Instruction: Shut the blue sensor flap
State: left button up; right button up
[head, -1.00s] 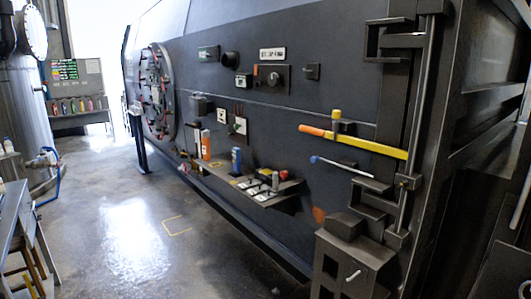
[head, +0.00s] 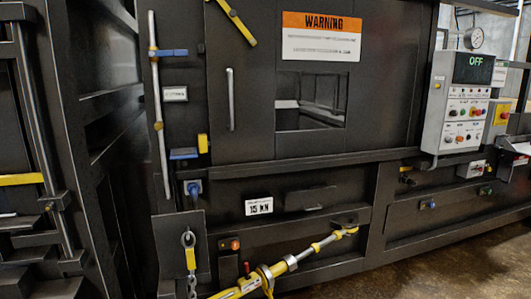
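Several small blue parts show on the left side of the dark compactor front. A blue lever-like piece (head: 172,52) sticks out sideways by a tall vertical rod (head: 158,105). A blue piece (head: 184,153) sits lower, beside a yellow block (head: 203,143). A blue fitting (head: 194,188) is below that, on a light plate. I cannot tell which of these is the sensor flap, or whether it is open or shut. Neither of my grippers is in view.
A door with a handle (head: 230,99) and a square opening (head: 311,99) stands under a WARNING sign (head: 321,36). A yellow turnbuckle bar (head: 290,263) crosses low in front. A control box reading OFF (head: 466,110) is at right. Free floor (head: 455,262) shows at lower right.

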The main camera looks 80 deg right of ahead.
aim_at(185, 154)
jog(key=l+z, duration=0.3)
jog(key=z, duration=0.15)
jog(key=i+l+z, duration=0.1)
jog(key=l+z, duration=0.2)
jog(key=z, duration=0.15)
jog(key=i+l+z, duration=0.1)
jog(key=l+z, duration=0.3)
jog(key=j, duration=0.1)
